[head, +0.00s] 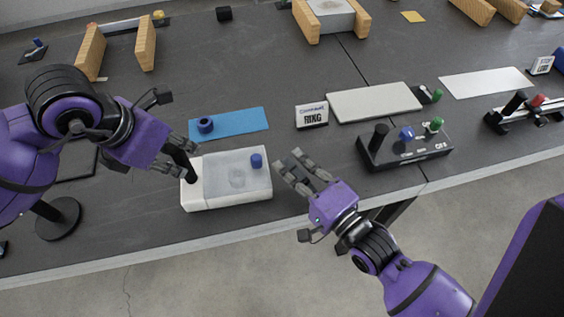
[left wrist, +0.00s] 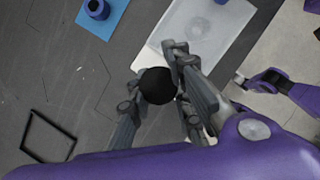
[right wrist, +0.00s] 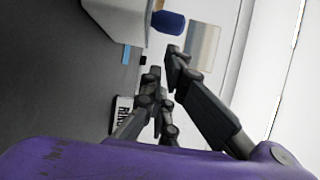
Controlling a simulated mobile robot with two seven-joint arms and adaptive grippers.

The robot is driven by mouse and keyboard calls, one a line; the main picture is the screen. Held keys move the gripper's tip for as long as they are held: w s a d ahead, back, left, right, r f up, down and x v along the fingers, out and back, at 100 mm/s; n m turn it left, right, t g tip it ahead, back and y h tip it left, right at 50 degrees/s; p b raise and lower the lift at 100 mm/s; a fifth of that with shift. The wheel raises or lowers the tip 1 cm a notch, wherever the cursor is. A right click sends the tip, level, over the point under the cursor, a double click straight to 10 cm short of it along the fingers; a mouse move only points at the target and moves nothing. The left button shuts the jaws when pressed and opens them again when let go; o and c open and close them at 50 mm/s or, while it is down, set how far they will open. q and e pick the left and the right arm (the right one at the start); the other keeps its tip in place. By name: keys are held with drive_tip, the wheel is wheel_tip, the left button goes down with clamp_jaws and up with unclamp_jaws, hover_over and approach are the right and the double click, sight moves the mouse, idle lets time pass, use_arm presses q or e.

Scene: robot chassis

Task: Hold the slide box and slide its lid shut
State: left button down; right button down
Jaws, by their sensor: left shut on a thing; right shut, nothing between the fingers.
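The white slide box (head: 225,203) sits near the table's front edge. Its pale greyish lid (head: 222,180) lies on top and carries a blue knob (head: 257,160) at the right end. A black upright handle (head: 193,176) stands at the box's left end. My left gripper (head: 182,157) is shut on this handle; the left wrist view shows its round black top (left wrist: 157,85) between the fingers. My right gripper (head: 290,164) is shut and empty, to the right of the box and apart from the knob. The right wrist view shows the knob (right wrist: 167,22) beyond the fingertips.
A blue mat (head: 240,122) with a dark blue ring (head: 205,125) lies behind the box. A small "RING" sign (head: 312,116) stands behind my right gripper. A black control box (head: 405,149) with knobs is further right. A pale slab (head: 373,102) lies behind it.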

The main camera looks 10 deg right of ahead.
use_arm(q)
drive_tip(key=shift+s+f, duration=0.2)
drive_tip(key=shift+f, duration=0.1)
use_arm(e)
drive_tip(key=v, duration=1.1)
drive_tip(key=shift+d, duration=0.45)
drive_tip(key=shift+w, duration=0.15)
use_arm(q)
drive_tip(key=c, duration=1.5)
unclamp_jaws()
drive_tip(key=shift+w+r, duration=0.1)
drive_tip(key=shift+w, duration=0.05)
drive_tip(key=shift+r, duration=0.15)
